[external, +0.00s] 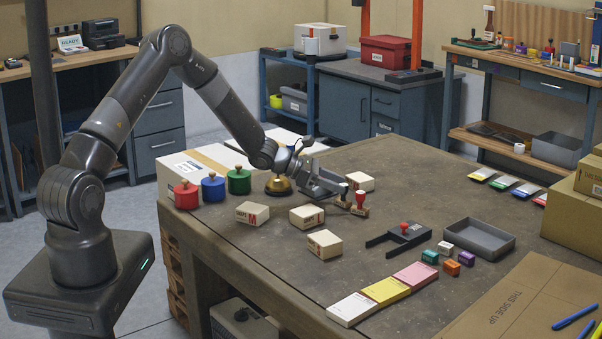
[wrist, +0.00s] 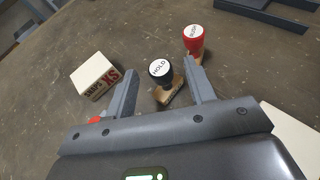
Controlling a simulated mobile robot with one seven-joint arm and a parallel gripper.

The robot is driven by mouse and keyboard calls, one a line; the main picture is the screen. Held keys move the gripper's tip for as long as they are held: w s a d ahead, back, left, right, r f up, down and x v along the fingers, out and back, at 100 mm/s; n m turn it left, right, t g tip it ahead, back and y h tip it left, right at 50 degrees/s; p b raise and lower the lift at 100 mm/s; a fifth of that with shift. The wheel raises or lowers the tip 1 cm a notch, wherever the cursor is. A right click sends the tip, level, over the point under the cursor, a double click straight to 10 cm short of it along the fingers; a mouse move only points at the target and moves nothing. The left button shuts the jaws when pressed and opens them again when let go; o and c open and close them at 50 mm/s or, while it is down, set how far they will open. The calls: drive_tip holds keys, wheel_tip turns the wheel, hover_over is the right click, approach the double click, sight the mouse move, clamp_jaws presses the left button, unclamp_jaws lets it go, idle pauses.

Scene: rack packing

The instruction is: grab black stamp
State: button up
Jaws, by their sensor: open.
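The black stamp (wrist: 160,71) has a black knob with a white top reading HOLD and a wooden base. In the wrist view it stands between the two open fingers of my gripper (wrist: 162,98), nearer the right finger. In the external view its dark knob (external: 343,189) shows at the fingertips of my gripper (external: 333,194). My gripper holds nothing. A red stamp (wrist: 194,40) stands just beyond the right fingertip, close to the black one; it also shows in the external view (external: 360,199).
A small white box marked XS (wrist: 95,76) sits left of the left finger. Other small boxes (external: 324,244) lie nearby on the table.

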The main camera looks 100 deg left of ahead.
drive_tip(key=shift+x, duration=1.35)
drive_tip(key=shift+c, duration=0.5)
drive_tip(key=c, duration=0.9)
